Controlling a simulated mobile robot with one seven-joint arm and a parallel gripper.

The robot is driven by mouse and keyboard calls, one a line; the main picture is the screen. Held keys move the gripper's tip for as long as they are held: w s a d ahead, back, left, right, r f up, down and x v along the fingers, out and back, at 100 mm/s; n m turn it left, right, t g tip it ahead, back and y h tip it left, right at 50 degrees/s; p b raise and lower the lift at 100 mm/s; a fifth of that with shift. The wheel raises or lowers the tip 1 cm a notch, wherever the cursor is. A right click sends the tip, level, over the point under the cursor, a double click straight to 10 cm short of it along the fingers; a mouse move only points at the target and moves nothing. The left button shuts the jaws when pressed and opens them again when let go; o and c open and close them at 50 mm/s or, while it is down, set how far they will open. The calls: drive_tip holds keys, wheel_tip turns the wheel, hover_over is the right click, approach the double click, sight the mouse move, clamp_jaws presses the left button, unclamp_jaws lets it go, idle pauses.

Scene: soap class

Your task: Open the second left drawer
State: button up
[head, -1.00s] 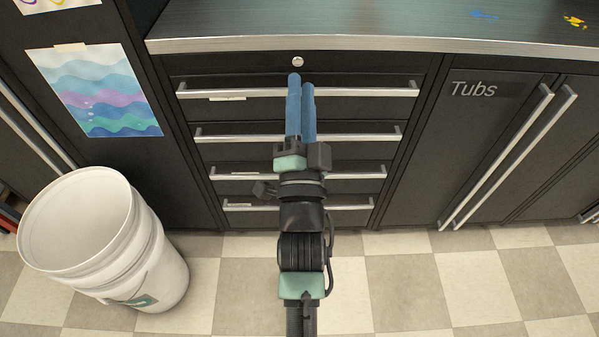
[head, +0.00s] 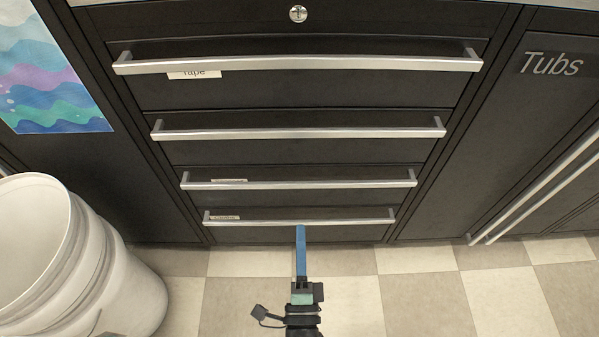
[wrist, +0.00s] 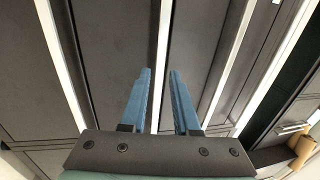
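The black drawer stack fills the middle of the head view, each drawer with a long silver handle. The second drawer from the top (head: 300,151) is shut; its handle (head: 300,133) is in plain sight. My gripper (head: 300,228) appears lower, in front of the bottom handle in the picture, with one blue finger hiding the other. In the wrist view my gripper (wrist: 160,72) is open, its two blue fingers apart. A silver handle (wrist: 162,40) runs between them in the picture; I cannot tell whether it is within their reach.
The top drawer (head: 300,88) has a "Tape" label; all the other drawers are shut too. A white bucket (head: 120,275) stands at the lower left. The "Tubs" cabinet (head: 550,100) is at the right. The checkered floor (head: 430,295) is clear to the right of my gripper.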

sight(300, 183)
drive_tip(key=w+b, duration=0.1)
drive_tip(key=w, duration=0.3)
drive_tip(key=w+r+b, duration=0.1)
drive_tip(key=w, duration=0.3)
drive_tip(key=w+r+b, duration=0.1)
drive_tip(key=w, duration=0.3)
drive_tip(key=shift+r, duration=0.25)
drive_tip(key=shift+c, duration=0.2)
drive_tip(key=shift+s, duration=0.1)
clamp_jaws()
idle(0.6)
